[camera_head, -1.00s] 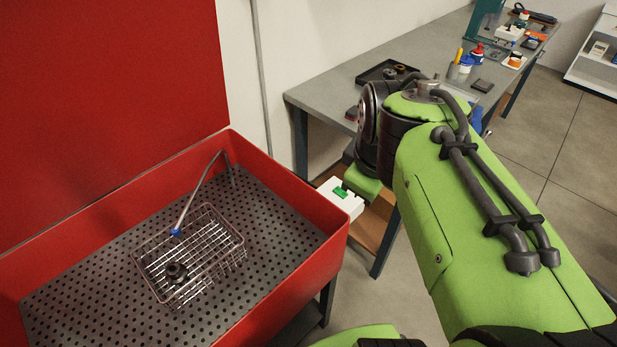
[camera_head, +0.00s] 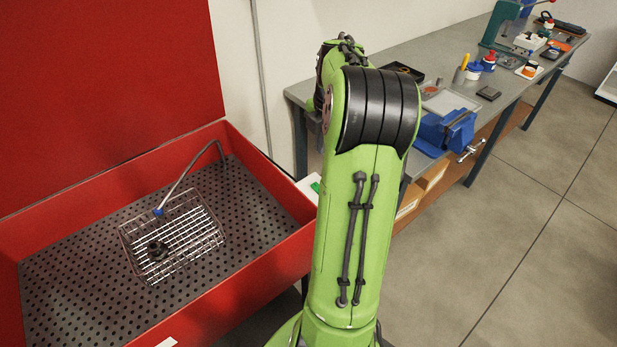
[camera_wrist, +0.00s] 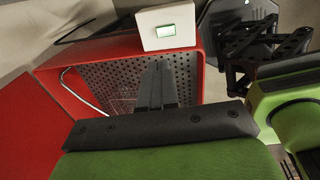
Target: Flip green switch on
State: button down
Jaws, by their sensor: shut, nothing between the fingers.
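The green switch (camera_wrist: 166,32) sits on a white box at the red basin's edge, in the upper middle of the wrist view. In the head view only a sliver of the switch (camera_head: 316,187) shows, the rest hidden behind my arm. My gripper (camera_wrist: 157,66) shows in the wrist view with its dark fingers together and empty. In that picture its fingertips appear just below the white box (camera_wrist: 148,24). I cannot tell whether they touch it. My gripper is hidden in the head view.
The red wash basin (camera_head: 262,262) stands at the left with a wire basket (camera_head: 190,262) and a bent hose inside. A grey workbench (camera_head: 440,66) with a blue vise (camera_head: 440,133) and several small items runs behind my arm. The floor at the right is clear.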

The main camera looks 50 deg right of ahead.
aim_at(315, 185)
jog(key=f+b, duration=0.1)
jog(key=f, duration=0.3)
jog(key=w+f+b, duration=0.1)
jog(key=f, duration=0.4)
jog(key=w+f+b, duration=0.1)
jog(key=f, duration=0.4)
jog(key=shift+d, duration=0.25)
jog(key=shift+r, duration=0.1)
jog(key=shift+a+g+p, duration=0.1)
jog(key=shift+g+p, duration=0.2)
jog(key=shift+p, duration=0.3)
jog(key=shift+f+b, duration=0.2)
jog(key=shift+b, duration=0.1)
jog(key=shift+s+r, duration=0.1)
jog(key=shift+s, duration=0.7)
